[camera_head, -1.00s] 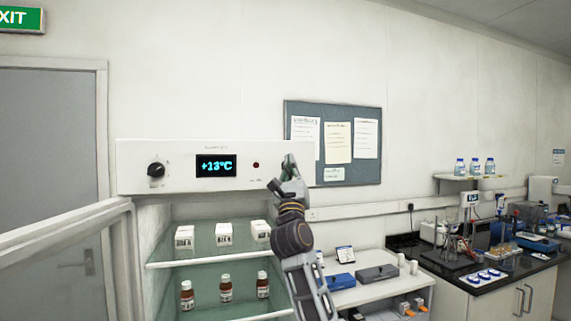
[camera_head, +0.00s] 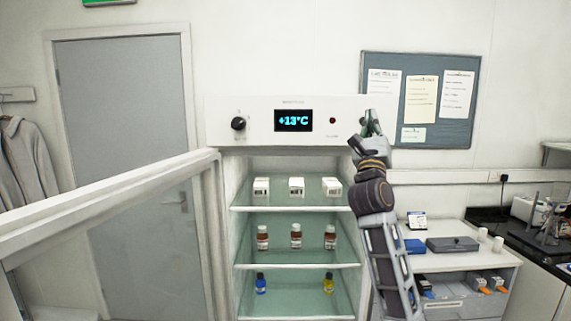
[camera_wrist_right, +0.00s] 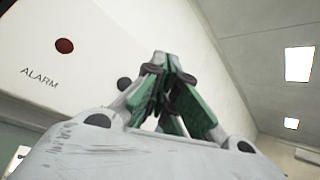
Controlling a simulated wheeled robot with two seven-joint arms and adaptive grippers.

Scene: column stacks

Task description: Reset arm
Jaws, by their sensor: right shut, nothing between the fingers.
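My right gripper (camera_head: 368,124) is raised in front of the right end of the fridge's white control panel (camera_head: 220,122). In the right wrist view its green-padded fingers (camera_wrist_right: 167,75) meet at the tips, shut with nothing between them. The panel carries a black knob (camera_head: 238,123), a display (camera_head: 293,120) reading +13°C and a red alarm light (camera_head: 332,121). The alarm light (camera_wrist_right: 64,46) also shows in the right wrist view, left of the fingers. A dark round part (camera_wrist_right: 124,84) shows just beside the fingers. I cannot tell whether they touch the panel. My left gripper is not in view.
The fridge door (camera_head: 110,208) stands open to the left. White boxes (camera_head: 297,186), brown bottles (camera_head: 296,236) and small vials (camera_head: 261,284) stand on the shelves. A side table (camera_head: 465,262) with cases is at the right, behind my right arm. A dark-topped bench (camera_head: 515,238) is beyond.

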